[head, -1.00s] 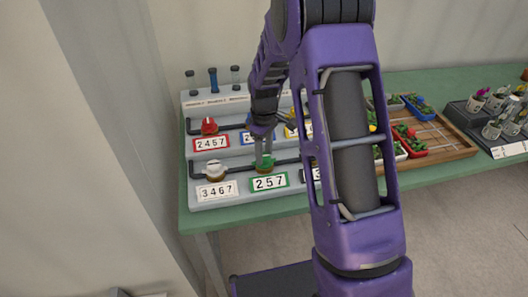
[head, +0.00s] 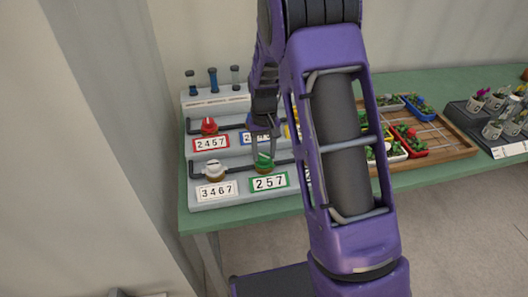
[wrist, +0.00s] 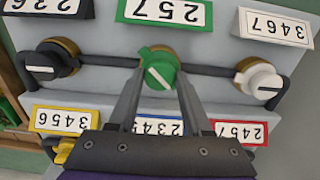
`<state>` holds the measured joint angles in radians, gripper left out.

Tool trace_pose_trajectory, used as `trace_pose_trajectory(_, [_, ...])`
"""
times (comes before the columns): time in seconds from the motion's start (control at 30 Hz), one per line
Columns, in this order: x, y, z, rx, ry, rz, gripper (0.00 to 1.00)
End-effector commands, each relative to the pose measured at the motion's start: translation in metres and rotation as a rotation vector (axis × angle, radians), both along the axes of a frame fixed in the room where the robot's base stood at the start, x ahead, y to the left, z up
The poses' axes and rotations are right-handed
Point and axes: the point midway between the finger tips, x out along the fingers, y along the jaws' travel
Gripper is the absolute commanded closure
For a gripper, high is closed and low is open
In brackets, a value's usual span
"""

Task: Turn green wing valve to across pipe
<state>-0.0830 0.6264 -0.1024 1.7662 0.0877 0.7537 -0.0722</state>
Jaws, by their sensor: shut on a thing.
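The green wing valve (wrist: 160,68) sits on the lower pipe (wrist: 212,70), behind the green-framed 257 plate (wrist: 165,12). In the wrist view the white stripe on its knob slants across the pipe's line, neither along it nor square to it. My gripper (wrist: 161,76) is shut on the valve, one finger at each side. In the head view the valve (head: 264,166) shows below my gripper (head: 263,157), its top partly hidden by the fingers.
The white valve (wrist: 259,80) and black valve (wrist: 52,60) stand on the same pipe. The red valve (head: 209,126) is on the upper row; other upper-row valves are partly hidden by my arm. A wooden tray (head: 440,140) of plants lies to the right on the green bench.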

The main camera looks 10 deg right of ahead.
Motion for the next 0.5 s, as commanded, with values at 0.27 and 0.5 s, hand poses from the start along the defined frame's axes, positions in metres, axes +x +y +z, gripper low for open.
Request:
trace_pose_trajectory(0.27, [0.0004,0.0,0.0014,-0.001,-0.001,-0.262,1.0])
trace_pose_trajectory(0.5, [0.0005,0.0,0.0018,-0.001,-0.002,-0.48,1.0])
